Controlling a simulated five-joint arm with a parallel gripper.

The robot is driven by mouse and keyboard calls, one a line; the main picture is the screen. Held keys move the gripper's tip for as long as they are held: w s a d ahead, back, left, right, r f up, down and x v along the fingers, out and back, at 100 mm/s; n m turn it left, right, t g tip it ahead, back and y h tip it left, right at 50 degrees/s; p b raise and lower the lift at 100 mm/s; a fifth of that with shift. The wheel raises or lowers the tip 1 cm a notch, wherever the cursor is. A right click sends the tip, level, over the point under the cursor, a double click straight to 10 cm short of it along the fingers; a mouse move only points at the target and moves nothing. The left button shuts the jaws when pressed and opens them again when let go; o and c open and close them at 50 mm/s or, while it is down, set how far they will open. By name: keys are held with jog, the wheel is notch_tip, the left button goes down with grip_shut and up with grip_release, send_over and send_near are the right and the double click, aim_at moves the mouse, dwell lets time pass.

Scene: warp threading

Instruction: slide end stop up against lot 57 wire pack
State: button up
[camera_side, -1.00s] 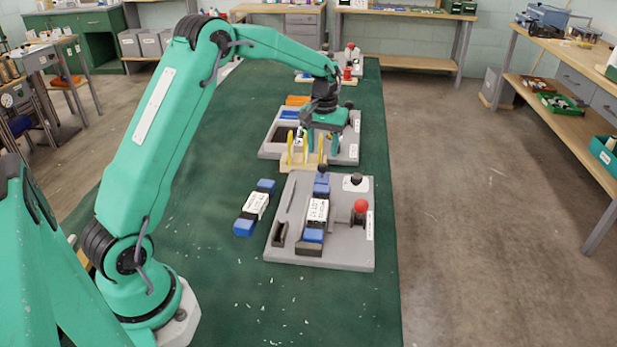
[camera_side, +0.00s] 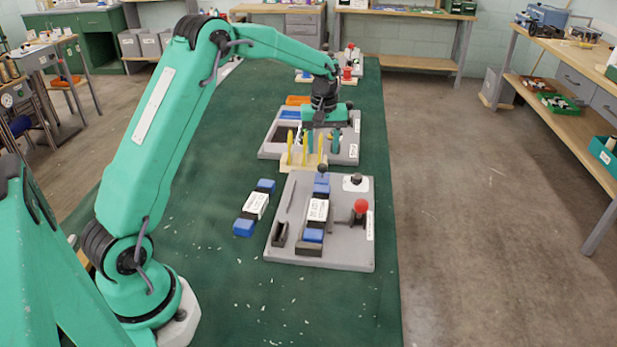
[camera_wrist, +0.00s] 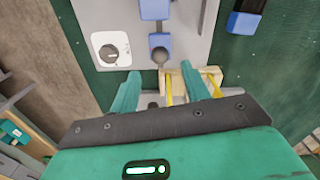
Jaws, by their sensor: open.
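A wire pack with a white label (camera_side: 317,210) and blue ends lies in the near grey fixture (camera_side: 350,255); its lot number is too small to read. Beyond its far end is a blue block with a dark ball knob (camera_side: 322,169), which looks like the end stop. In the wrist view the blue block (camera_wrist: 157,41) shows a grey gap to the pack's blue end (camera_wrist: 155,8). My gripper (camera_side: 322,143) is open and empty, over the far side beyond the knob. In the wrist view its fingers (camera_wrist: 158,82) stand apart, with the knob ahead between them.
A second blue-ended pack (camera_side: 255,206) lies on the green bench left of the fixture. A red-knobbed lever (camera_side: 361,207) and a white dial (camera_side: 356,183) are on the fixture's right. A wooden rack with yellow pegs (camera_side: 303,163) and another grey fixture (camera_side: 347,155) stand behind.

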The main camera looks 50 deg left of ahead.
aim_at(323, 164)
jog(key=shift+f, duration=3.9)
grip_shut()
